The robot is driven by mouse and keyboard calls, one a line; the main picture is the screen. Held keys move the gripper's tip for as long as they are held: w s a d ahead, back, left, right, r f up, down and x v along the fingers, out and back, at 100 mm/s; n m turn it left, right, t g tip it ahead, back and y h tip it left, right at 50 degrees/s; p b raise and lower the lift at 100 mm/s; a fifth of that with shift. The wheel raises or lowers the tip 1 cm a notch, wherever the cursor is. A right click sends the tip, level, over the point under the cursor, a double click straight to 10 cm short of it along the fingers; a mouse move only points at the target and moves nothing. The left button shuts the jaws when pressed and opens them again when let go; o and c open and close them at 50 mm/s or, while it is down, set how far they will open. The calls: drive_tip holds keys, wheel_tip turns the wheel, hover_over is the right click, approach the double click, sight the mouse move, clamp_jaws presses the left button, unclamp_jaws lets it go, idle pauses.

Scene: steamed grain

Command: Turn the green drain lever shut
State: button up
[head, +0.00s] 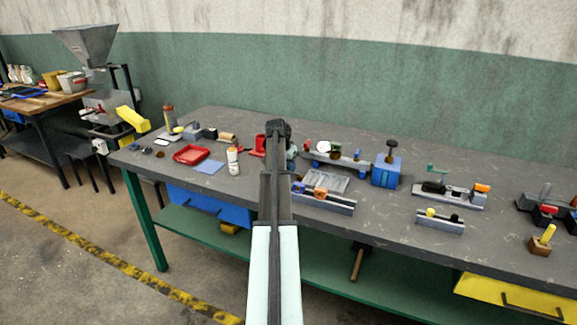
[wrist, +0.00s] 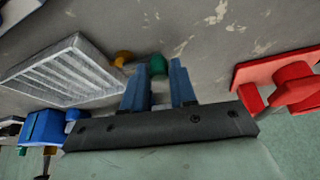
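My gripper (head: 278,128) reaches out over the workbench, seen from behind in the head view. In the wrist view my gripper (wrist: 160,68) shows two blue fingers standing apart. A rounded green part (wrist: 173,70), possibly the drain lever, shows between and just past the fingertips; I cannot tell whether they touch it. An orange-brown knob (wrist: 123,58) is beside it. In the head view a teal-green part (head: 291,152) shows just right of my gripper, mostly hidden by it. A different green crank-like handle (head: 436,169) stands on a fixture farther right.
A red fixture (head: 258,146) stands left of my gripper; it also shows in the wrist view (wrist: 285,85). A grey slatted tray (head: 325,181) lies to the right, near a blue block (head: 387,170).

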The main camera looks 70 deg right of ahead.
drive_tip(key=o, duration=0.4)
drive_tip(key=shift+r, duration=0.1)
drive_tip(key=v, duration=1.3)
drive_tip(key=shift+r, duration=0.35)
drive_tip(key=shift+a, duration=0.1)
